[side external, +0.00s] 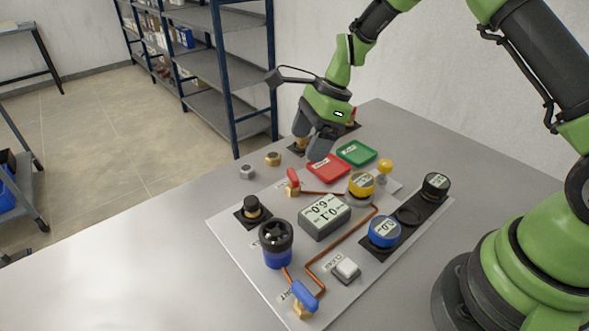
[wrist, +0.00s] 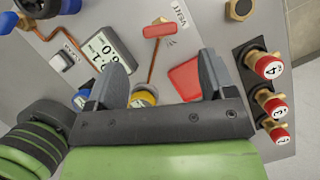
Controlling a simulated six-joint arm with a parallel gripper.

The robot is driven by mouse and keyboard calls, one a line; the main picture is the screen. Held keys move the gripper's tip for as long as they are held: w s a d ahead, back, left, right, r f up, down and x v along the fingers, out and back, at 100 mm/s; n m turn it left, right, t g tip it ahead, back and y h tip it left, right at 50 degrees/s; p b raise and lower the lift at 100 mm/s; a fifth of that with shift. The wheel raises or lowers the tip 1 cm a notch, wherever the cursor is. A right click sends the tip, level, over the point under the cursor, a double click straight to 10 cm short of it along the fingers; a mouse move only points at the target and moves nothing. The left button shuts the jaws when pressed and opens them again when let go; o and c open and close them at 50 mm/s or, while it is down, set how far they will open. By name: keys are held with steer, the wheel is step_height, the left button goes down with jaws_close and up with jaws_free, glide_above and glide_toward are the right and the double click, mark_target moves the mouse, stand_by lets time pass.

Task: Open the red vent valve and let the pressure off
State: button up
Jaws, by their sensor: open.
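The red vent valve handle (side external: 292,182) stands on the left side of the grey panel, beside a copper pipe. In the wrist view the red handle (wrist: 158,31) lies crosswise above its brass stem, near a VENT label, ahead of my fingers. My gripper (side external: 318,142) is beyond the valve, above the far end of the panel near the red tray. It is open and empty, with its two fingers wide apart in the wrist view (wrist: 162,82). A grey display box (side external: 325,216) with digits sits mid-panel; I cannot read it surely.
Around the valve are a black knob (side external: 252,208), a blue-black cylinder (side external: 276,245), a yellow gauge (side external: 361,185) and a blue-handled valve (side external: 304,296). Red (side external: 328,168) and green (side external: 356,153) trays lie behind. Red numbered knobs (wrist: 268,66) stand right in the wrist view. The table's left front is clear.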

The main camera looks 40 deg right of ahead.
mark_target(293, 173)
steer(key=x, duration=0.7)
steer(key=shift+a+f, duration=0.15)
steer(key=shift+f, duration=0.1)
